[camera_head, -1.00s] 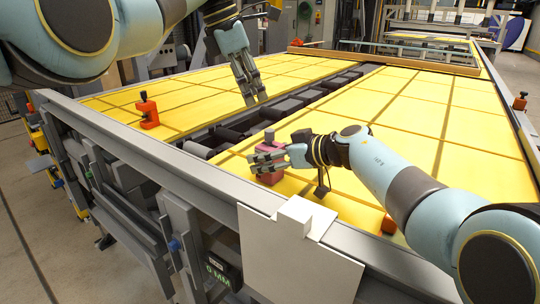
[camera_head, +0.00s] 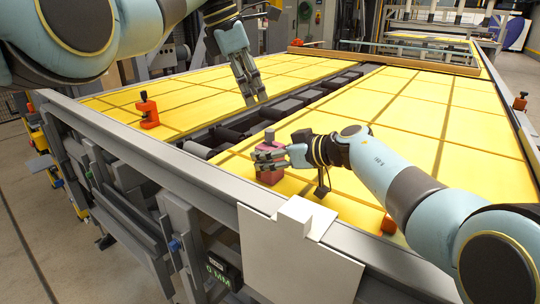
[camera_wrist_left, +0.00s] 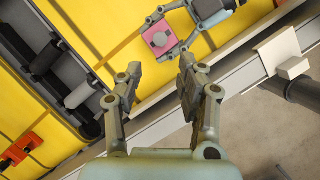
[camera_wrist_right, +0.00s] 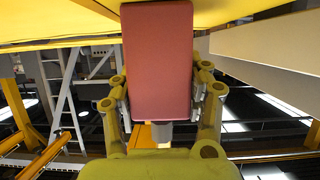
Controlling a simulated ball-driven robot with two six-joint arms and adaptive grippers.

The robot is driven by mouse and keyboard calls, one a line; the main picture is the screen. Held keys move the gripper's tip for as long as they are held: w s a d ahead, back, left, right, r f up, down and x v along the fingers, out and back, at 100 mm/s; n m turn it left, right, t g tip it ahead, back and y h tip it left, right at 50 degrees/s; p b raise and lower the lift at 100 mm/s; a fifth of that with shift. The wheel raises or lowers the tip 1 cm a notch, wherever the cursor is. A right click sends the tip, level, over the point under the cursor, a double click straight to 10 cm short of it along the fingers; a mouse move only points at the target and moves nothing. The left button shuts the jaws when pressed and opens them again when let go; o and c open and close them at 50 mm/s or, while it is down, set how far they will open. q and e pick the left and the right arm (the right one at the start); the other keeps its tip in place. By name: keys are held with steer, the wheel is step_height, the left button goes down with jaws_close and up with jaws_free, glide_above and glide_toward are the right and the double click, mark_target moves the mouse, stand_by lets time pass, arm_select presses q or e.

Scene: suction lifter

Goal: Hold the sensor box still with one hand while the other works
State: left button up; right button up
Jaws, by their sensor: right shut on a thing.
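The sensor box is a pinkish-red block with a small knob on top (camera_head: 270,176). It stands upright on the yellow panel near the front rail. It also shows in the left wrist view (camera_wrist_left: 158,40) and fills the middle of the right wrist view (camera_wrist_right: 157,65). My right gripper (camera_head: 268,158) is shut on the box, with one finger on each side in the right wrist view. My left gripper (camera_head: 256,100) hangs over the dark roller gap, behind the box and apart from it. Its fingers (camera_wrist_left: 155,82) are spread with nothing between them.
Yellow panels (camera_head: 440,120) lie on both sides of a dark roller channel (camera_head: 235,130). Orange-red clamps stand at the left (camera_head: 148,111), front right (camera_head: 388,224) and far right (camera_head: 520,101). A grey rail (camera_head: 170,165) with a white plate (camera_head: 300,262) edges the front.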

stand_by(0.4)
arm_select(q)
steer(key=shift+o, duration=0.7)
steer(key=shift+f, duration=0.2)
steer(key=n+t+h, duration=0.5)
steer(key=t+h, duration=0.2)
glide_toward(269, 130)
steer(key=x, duration=1)
steer(key=shift+w+f, duration=0.1)
steer(key=shift+w, duration=0.1)
jaws_close()
